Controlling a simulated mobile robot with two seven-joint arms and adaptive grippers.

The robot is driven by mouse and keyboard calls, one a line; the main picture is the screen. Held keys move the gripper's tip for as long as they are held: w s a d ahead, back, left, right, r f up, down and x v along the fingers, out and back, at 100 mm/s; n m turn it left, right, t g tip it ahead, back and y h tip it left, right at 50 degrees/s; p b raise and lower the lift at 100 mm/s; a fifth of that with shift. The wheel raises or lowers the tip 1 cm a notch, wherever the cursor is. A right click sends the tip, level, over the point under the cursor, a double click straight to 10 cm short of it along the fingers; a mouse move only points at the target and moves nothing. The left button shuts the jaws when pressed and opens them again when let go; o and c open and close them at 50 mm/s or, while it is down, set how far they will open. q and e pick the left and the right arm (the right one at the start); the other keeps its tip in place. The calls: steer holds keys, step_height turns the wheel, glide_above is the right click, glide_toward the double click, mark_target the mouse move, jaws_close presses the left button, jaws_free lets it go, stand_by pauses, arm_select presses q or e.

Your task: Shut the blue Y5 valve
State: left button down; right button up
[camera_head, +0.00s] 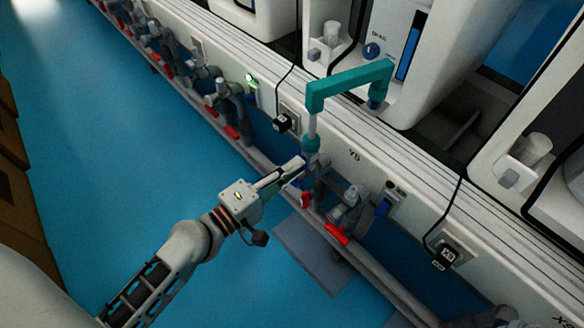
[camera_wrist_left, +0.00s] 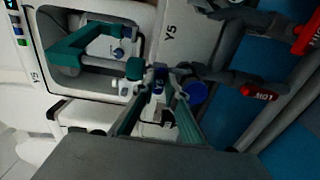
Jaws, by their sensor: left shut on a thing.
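The blue Y5 valve (camera_head: 306,166) sits on the pipework below the teal pipe, near the black Y5 label (camera_head: 354,155) on the white panel. Only a little blue shows at my fingertips. My left gripper (camera_head: 299,166) reaches it from the lower left and is shut on it. In the left wrist view, the two fingers of my left gripper (camera_wrist_left: 160,74) converge, with a small blue piece of the valve (camera_wrist_left: 158,87) between them. The fingers hide part of the valve, so its exact angle cannot be told. My right gripper is not in view.
A teal elbow pipe (camera_head: 345,84) rises above the valve. Red-handled valves (camera_head: 337,234) line the grey pipes along the panel. A round blue cap (camera_wrist_left: 196,92) is just right of my fingers in the left wrist view. Open blue floor (camera_head: 130,190) lies to the left.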

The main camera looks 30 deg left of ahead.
arm_select(q)
steer(key=c, duration=2)
jaws_free()
steer(key=shift+c, duration=0.2)
steer(key=v, duration=1.2)
